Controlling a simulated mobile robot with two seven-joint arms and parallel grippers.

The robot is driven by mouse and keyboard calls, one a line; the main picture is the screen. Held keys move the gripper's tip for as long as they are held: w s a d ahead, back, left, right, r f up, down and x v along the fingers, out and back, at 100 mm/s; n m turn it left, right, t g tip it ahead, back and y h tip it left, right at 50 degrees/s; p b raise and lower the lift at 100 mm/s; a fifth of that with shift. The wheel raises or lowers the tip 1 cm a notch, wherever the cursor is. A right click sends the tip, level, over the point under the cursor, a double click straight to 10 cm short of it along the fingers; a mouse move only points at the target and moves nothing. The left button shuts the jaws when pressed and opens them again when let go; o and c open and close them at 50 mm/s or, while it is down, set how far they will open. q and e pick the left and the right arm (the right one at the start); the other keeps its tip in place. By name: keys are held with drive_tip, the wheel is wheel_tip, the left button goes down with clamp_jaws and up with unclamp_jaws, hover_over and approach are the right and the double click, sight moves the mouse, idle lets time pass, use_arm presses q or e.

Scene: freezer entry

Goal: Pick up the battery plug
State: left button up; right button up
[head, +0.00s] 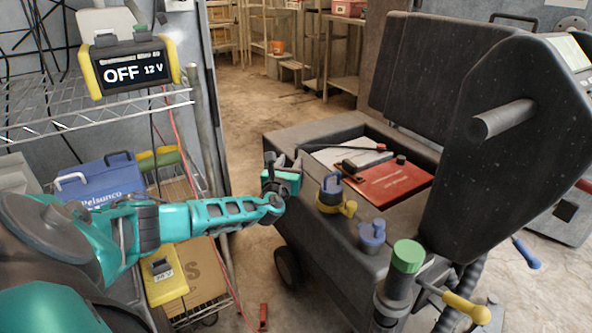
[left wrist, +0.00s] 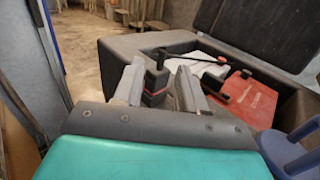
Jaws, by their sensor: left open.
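A black block with a thin red band (left wrist: 156,82), which looks like the battery plug, stands upright on the near rim of the machine's battery bay in the left wrist view. My left gripper (left wrist: 158,88) is open, with one grey finger on each side of the block. I cannot tell whether either finger touches it. In the head view my left gripper (head: 283,172) reaches from the left to the near left edge of the bay and mostly hides the block. A red battery (head: 388,184) lies inside the bay. My right gripper is not in view.
The dark machine's raised lid (head: 440,80) stands behind the bay. Blue-and-yellow (head: 332,190) and blue (head: 372,235) fittings and a green cap (head: 408,255) rise from its near side. A wire shelf (head: 100,115) with an "OFF 12 V" unit (head: 130,66) stands left.

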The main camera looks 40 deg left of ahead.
sight(296, 151)
use_arm(q)
drive_tip(key=b+x, duration=0.2)
drive_tip(key=x, duration=0.2)
drive_tip(key=shift+d, duration=0.15)
drive_tip(key=shift+w+a+r+b, duration=0.1)
drive_tip(key=shift+w+a+b, duration=0.2)
drive_tip(key=shift+w+b, duration=0.2)
drive_tip(key=shift+w, duration=0.1)
drive_tip(key=c, duration=0.7)
clamp_jaws()
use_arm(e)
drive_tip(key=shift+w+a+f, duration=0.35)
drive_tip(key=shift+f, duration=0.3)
use_arm(q)
drive_tip(key=shift+r, duration=0.1)
